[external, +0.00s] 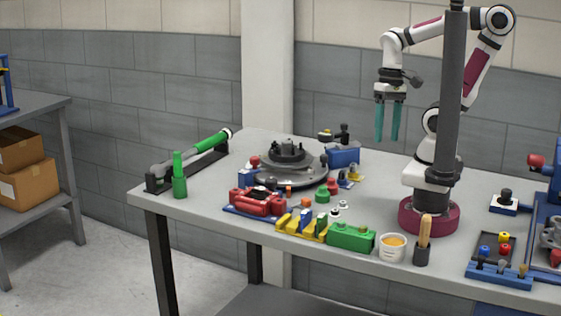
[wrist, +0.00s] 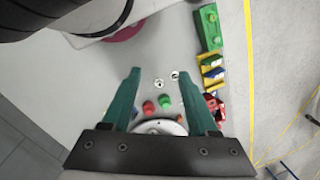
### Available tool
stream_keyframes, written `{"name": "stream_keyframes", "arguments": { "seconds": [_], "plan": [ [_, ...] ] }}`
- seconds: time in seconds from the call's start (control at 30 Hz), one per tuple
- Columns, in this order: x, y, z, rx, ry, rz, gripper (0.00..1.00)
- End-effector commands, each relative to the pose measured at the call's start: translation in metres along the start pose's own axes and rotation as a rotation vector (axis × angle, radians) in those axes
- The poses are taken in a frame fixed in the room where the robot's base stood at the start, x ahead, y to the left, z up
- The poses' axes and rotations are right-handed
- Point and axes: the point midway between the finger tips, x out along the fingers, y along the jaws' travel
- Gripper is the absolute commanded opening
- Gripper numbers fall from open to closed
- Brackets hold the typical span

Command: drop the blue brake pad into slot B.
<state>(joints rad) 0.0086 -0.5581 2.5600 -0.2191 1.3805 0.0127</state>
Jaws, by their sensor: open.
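My gripper (external: 388,138) is raised high above the table at the back, fingers pointing down, apart and empty. In the wrist view its two teal fingers (wrist: 159,74) are spread with nothing between them. A yellow slotted holder (external: 290,224) stands near the table's front edge, between the red caliper-like part and the green block. Small dark blue pieces show at the holder, also in the wrist view (wrist: 212,61); one may be the blue brake pad, but I cannot tell for sure. Slot letters are too small to read, so I cannot tell which is slot B.
A round grey disc fixture (external: 290,172) stands behind the holder. The red part (external: 258,202) and green block (external: 351,237) flank the holder. A cup (external: 392,248) and a brush holder (external: 421,254) stand to the right. Small red and green knobs lie between disc and holder.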

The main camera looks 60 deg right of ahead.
Motion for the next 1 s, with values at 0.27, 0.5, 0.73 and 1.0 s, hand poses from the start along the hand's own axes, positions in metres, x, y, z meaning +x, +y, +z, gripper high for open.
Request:
{"name": "stream_keyframes", "arguments": {
  "seconds": [0.27, 0.5, 0.73, 1.0],
  "plan": [
    [0.000, 0.000, 0.000, 0.000, 0.000, 0.000, 0.60],
    [0.000, 0.000, 0.000, 0.000, 0.000, 0.000, 0.58],
    [0.017, -0.062, -0.049, -0.766, -0.021, 0.084, 0.30],
    [0.105, -0.188, -0.070, -1.958, -0.071, 0.171, 0.30]
  ]
}}
